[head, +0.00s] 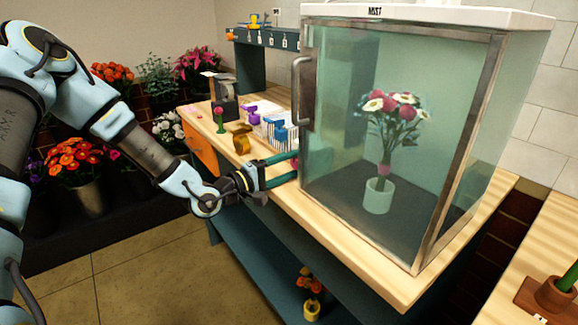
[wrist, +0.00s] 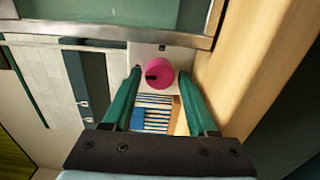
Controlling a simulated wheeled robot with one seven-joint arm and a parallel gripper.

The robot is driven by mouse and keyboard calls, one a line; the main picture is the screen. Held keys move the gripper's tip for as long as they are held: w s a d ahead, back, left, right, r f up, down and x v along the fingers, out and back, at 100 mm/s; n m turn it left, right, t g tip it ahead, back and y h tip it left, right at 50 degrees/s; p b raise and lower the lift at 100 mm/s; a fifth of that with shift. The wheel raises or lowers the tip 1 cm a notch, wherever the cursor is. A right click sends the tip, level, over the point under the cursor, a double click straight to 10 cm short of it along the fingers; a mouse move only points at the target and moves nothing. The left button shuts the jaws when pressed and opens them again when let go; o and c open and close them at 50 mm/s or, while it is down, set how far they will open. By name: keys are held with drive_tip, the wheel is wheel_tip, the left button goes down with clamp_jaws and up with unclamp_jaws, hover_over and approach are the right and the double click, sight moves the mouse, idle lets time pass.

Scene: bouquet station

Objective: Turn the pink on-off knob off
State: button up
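The round pink knob (wrist: 161,72) sits on a pale panel just beyond the metal frame edge of the glass cabinet in the wrist view. A dark mark on its face lies toward the picture's left. My gripper (head: 296,166) is level with the cabinet's lower left side in the head view. In the wrist view its two green fingers are open, one on each side of the knob, with a narrow gap showing on both sides.
The glass cabinet (head: 330,150) with a vertical handle (head: 301,90) holds a bouquet in a pale vase (head: 378,196). A striped white-and-blue rack (head: 272,130) and a gold item (head: 241,139) stand on the wooden counter (head: 340,245) left of it. Potted flowers stand at the far left.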

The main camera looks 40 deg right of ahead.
drive_tip(key=shift+a, duration=0.1)
drive_tip(key=a+b, duration=0.2)
drive_tip(key=a, duration=0.8)
drive_tip(key=shift+w+a+b, duration=0.35)
drive_tip(key=shift+b, duration=0.05)
drive_tip(key=w+a+f+m+t+y, duration=0.1)
drive_tip(key=w+a+f+t+y, duration=0.1)
drive_tip(key=w+a+f+y, duration=0.3)
drive_tip(key=w+a+m+t+y, duration=0.1)
drive_tip(key=w+a+y, duration=0.15)
drive_tip(key=a, duration=0.45)
drive_tip(key=w+a+f+t+y, duration=0.2)
drive_tip(key=w+a+f+y, duration=0.15)
drive_tip(key=a, duration=0.35)
drive_tip(key=s+a+r+y, duration=0.1)
drive_tip(key=a+r+y, duration=0.2)
drive_tip(key=a, duration=0.4)
drive_tip(key=a+r+y, duration=0.2)
drive_tip(key=a+y, duration=0.1)
drive_tip(key=a, duration=0.4)
drive_tip(key=s+a+r+n+g, duration=0.1)
drive_tip(key=s+a+r+g, duration=0.1)
drive_tip(key=s+a+r, duration=0.2)
drive_tip(key=s+a, duration=0.1)
drive_tip(key=s, duration=0.1)
drive_tip(key=shift+s+r+y, duration=0.2)
drive_tip(key=shift+s+y, duration=0.1)
drive_tip(key=shift+y, duration=0.1)
